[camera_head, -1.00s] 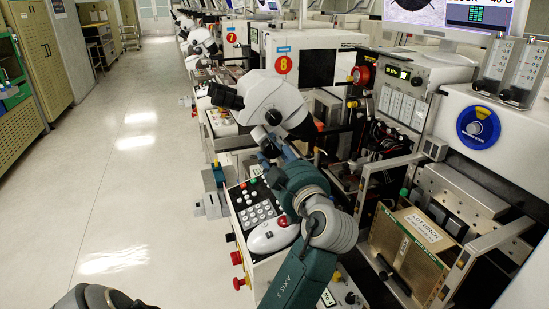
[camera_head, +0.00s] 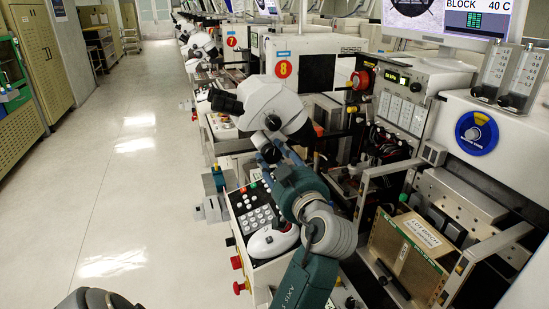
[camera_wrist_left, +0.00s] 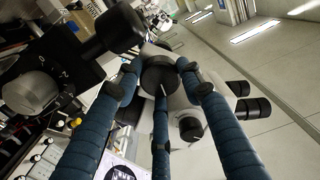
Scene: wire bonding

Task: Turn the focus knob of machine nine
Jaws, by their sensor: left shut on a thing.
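A white microscope head (camera_head: 277,103) with black eyepieces (camera_head: 226,102) stands in the middle of the head view. A black round focus knob (camera_wrist_left: 158,73) with a pale mark shows on its side in the left wrist view. My left gripper (camera_wrist_left: 160,84) has three blue ribbed fingers with dark tips around that knob, shut on it. In the head view the left gripper (camera_head: 268,150) is at the microscope's lower side, partly hidden by my teal wrist, and the knob is hidden. No number nine is legible.
A keypad panel (camera_head: 256,211) and a white mouse-like controller (camera_head: 272,240) lie beneath my left arm. Right of it are metal frames and a labelled box (camera_head: 407,257). The floor aisle (camera_head: 130,200) at left is clear.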

